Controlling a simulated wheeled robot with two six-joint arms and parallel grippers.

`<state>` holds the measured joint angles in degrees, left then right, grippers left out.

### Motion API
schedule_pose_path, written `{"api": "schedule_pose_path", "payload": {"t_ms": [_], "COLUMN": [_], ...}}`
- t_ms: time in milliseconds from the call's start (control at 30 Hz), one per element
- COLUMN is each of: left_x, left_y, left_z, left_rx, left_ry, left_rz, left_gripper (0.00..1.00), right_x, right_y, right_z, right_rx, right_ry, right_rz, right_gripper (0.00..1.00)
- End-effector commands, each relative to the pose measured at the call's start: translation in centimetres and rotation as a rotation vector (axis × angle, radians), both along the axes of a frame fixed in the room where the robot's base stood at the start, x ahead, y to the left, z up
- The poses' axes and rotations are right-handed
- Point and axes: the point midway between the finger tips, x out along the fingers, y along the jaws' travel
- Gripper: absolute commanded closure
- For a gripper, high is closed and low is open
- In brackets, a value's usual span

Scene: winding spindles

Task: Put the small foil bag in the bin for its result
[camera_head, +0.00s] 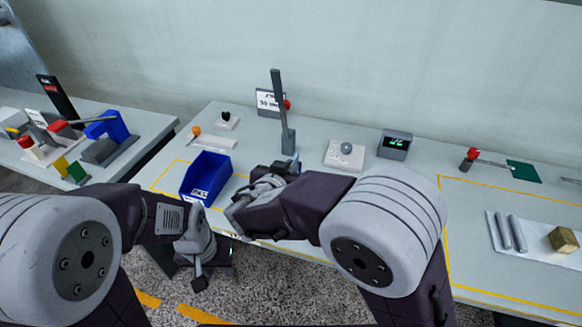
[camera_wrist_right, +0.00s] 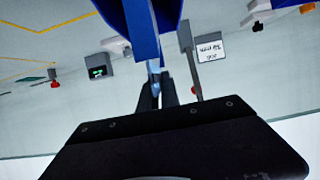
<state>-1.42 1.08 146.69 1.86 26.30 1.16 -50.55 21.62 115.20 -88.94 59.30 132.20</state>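I cannot make out a small foil bag in either view. A blue open bin (camera_head: 199,190) with a white label on its front stands on the table, left of centre; the label is too small to read surely. Blue walls (camera_wrist_right: 146,32) show at the top of the right wrist view, close to my right gripper's dark fingers (camera_wrist_right: 157,95). Whether the fingers touch or hold the blue wall is unclear. In the head view my right gripper (camera_head: 241,212) is just right of the bin, partly hidden by its arm. My left gripper (camera_head: 200,277) hangs low before the table's front edge, its fingers unclear.
Behind stand a grey post (camera_head: 281,110), a sign (camera_head: 265,101), a white pad with a grey ball (camera_head: 345,155) and a green-lit display (camera_head: 395,145). A white tray (camera_head: 511,262) with grey rods and a brownish block lies right. A side table (camera_head: 150,125) is left.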

Motion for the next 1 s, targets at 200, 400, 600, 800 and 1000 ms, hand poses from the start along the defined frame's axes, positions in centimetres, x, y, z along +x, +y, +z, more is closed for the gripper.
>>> {"api": "schedule_pose_path", "payload": {"t_ms": [200,400,600,800,1000], "left_x": [0.0,0.0,0.0,0.0,0.0], "left_y": [0.0,0.0,0.0,0.0,0.0], "left_z": [0.1,0.5,0.1,-0.3,-0.5], "left_rx": [0.0,0.0,0.0,0.0,0.0], "left_ry": [0.0,0.0,0.0,0.0,0.0], "left_rz": [0.0,0.0,0.0,0.0,0.0], "left_gripper": [0.64,0.64,0.64,0.64,0.64], "right_x": [0.0,0.0,-2.3,-6.4,-9.5], "right_y": [0.0,0.0,0.9,2.2,3.2], "right_z": [0.1,0.4,1.3,3.1,4.4], "right_rx": [0.0,-0.001,0.002,0.003,0.0], "right_ry": [0.0,0.0,-0.003,-0.002,-0.001], "right_rz": [0.0,0.0,0.006,0.006,0.003], "right_gripper": [0.75,0.75,0.75,0.75,0.75]}}
